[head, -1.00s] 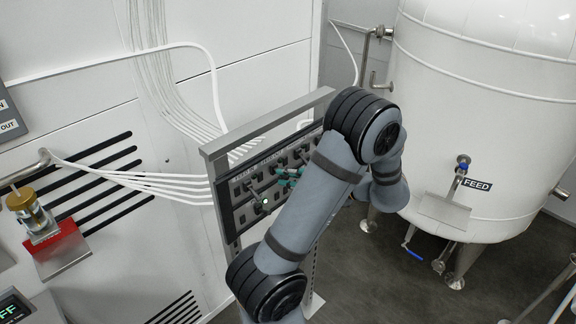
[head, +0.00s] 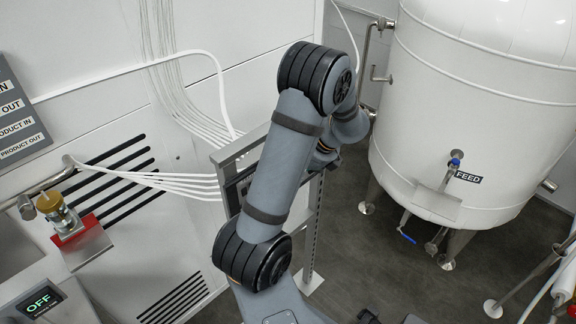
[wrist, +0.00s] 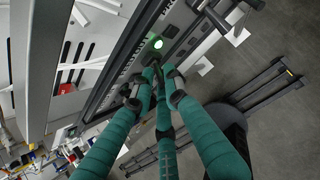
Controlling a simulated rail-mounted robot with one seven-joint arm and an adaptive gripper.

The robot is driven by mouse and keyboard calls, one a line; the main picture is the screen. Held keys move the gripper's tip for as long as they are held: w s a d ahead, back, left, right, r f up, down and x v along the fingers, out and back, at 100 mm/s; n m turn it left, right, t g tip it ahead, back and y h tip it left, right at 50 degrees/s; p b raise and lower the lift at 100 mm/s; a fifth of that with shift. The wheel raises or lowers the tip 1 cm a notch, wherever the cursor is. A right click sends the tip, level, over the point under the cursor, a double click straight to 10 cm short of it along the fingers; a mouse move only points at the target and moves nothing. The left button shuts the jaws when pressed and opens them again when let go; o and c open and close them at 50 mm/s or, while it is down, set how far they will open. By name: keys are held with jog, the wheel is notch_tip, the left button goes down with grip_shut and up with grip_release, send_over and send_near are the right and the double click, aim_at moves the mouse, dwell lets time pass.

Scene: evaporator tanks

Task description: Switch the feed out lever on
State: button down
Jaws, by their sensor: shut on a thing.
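The control panel (wrist: 132,58) with its dark levers runs diagonally through the upper part of the wrist view. My gripper (wrist: 155,82) has teal fingers drawn together at the panel, shut on a dark lever. The fingers mostly hide this lever, and its label is not readable. A green light (wrist: 157,44) glows on the panel just beyond the fingertips. Another dark lever (wrist: 214,18) shows farther up to the right. In the head view my arm covers most of the panel (head: 237,187), and my gripper is hidden behind it.
A large white tank (head: 470,90) marked FEED (head: 468,177) stands at the right on metal legs. A blue-handled valve (head: 407,237) hangs below it. White pipes run along the left wall. A small display (head: 40,299) reads OFF. Grey floor is open between panel and tank.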

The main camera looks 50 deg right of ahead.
jog(key=shift+s+f, duration=0.15)
jog(key=c, duration=2.2)
grip_release()
jog(key=o, duration=0.4)
jog(key=shift+d, duration=0.15)
jog(key=v, duration=1.2)
